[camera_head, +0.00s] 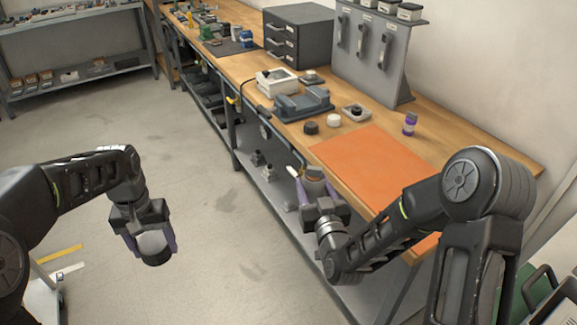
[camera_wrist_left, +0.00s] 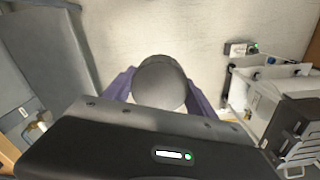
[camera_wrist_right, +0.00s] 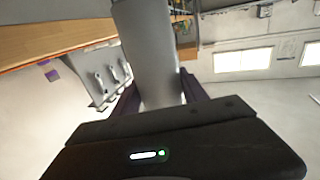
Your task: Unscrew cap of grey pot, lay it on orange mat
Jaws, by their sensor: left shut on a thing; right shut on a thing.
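My left gripper (camera_head: 150,240) hangs over open floor, well left of the bench. It is shut on a short, round grey piece with a dark end (camera_head: 157,257), apparently the cap; its dark round face (camera_wrist_left: 160,80) shows between the fingers in the left wrist view. My right gripper (camera_head: 318,188) is beside the bench's front edge, shut on a cylinder that looks like the grey pot; its long grey side (camera_wrist_right: 148,50) shows in the right wrist view. In the head view its end (camera_head: 314,172) looks brownish. The two held things are far apart. The orange mat (camera_head: 370,162) lies bare on the bench, partly behind my right arm.
On the bench (camera_head: 455,130), a dark round piece (camera_head: 311,127) and a white one (camera_head: 333,120) stand near the mat's far left corner. A purple-banded bottle (camera_head: 410,123) stands behind the mat. A grey fixture (camera_head: 303,103) and drawer unit (camera_head: 298,35) are further back.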

